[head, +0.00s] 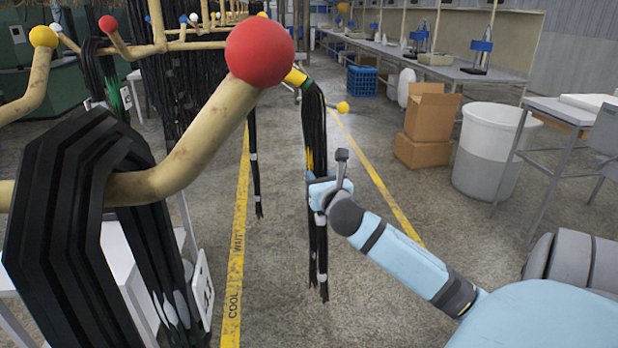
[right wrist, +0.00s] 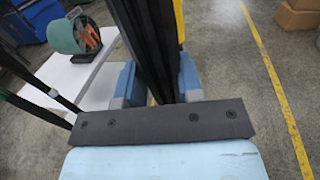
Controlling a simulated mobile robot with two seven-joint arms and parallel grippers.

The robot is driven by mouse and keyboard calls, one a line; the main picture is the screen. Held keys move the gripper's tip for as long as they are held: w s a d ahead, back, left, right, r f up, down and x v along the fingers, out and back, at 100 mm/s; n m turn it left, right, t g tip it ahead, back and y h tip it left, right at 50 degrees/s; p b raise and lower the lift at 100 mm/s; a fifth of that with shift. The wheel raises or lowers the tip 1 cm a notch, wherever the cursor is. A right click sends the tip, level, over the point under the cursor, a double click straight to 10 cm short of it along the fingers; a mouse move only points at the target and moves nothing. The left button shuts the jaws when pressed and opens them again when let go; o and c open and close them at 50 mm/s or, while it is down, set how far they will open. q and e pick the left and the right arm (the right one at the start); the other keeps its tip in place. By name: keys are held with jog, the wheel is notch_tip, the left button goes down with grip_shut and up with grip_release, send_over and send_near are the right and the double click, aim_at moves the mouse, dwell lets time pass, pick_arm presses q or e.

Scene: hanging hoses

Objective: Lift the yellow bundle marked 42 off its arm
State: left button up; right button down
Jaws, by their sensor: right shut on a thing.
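A bundle of black hoses with some yellow (head: 315,125) hangs in the middle of the head view. Its top shows yellow beside the red ball, and a yellow strand runs down its side. An arm end with a yellow ball (head: 343,107) shows just right of it; I cannot tell if the bundle rests on that arm. No 42 mark is readable. My right gripper (head: 328,190) is shut on the bundle partway down, with tails hanging below. In the right wrist view, black hoses (right wrist: 148,50) pass between its blue fingers (right wrist: 158,88). My left gripper is not in view.
A pale rack arm with a red ball (head: 259,53) juts close in front, carrying a thick black bundle (head: 75,210). More hoses hang behind at left. Boxes (head: 428,125), a white bin (head: 484,150) and benches stand at right. The floor around the yellow lines is clear.

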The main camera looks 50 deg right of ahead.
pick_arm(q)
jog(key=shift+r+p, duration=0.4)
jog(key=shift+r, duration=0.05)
pick_arm(e)
jog(key=shift+s+d+f, duration=0.15)
jog(key=shift+s+d, duration=1.15)
jog(key=shift+d, duration=0.3)
